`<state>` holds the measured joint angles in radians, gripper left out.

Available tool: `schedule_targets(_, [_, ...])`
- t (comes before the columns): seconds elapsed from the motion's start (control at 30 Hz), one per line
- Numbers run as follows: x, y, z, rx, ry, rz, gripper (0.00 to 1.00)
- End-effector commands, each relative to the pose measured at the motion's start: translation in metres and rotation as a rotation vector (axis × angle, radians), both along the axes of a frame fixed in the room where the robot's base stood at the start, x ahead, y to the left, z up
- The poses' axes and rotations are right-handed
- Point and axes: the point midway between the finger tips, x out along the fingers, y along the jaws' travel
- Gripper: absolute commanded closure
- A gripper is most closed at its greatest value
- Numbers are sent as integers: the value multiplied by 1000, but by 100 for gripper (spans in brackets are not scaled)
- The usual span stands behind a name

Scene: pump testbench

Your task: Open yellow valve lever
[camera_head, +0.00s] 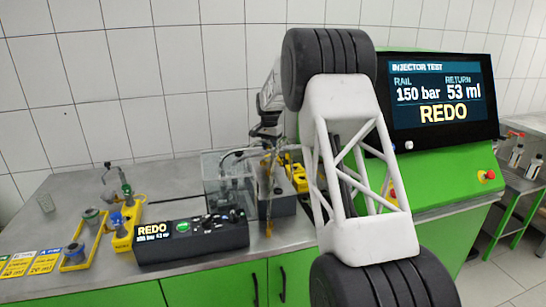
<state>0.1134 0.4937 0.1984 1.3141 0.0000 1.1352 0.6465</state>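My gripper (267,143) is a small dark shape left of my white arm link, above the grey block of the test rig (276,206). Its fingers are too small and dark to tell whether they are open or shut. A thin yellow-orange piece (269,229) hangs at the front of the grey block, below my gripper; I cannot tell if it is the valve lever. A larger yellow part (298,176) shows behind, partly hidden by my arm. No contact between my gripper and a lever can be made out.
A clear box (222,180) stands left of the grey block. A black control box (190,238) reading "REDO" sits in front. Yellow trays (84,241) and fittings lie at left on the grey bench (60,215). A green console with a screen (440,92) stands at right.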

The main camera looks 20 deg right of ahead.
Motion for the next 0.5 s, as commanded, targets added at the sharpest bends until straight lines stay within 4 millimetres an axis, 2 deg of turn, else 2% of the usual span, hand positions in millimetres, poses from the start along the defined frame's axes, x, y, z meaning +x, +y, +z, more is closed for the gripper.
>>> schedule_targets(0.5, [6,11,-1,0,1,0,85])
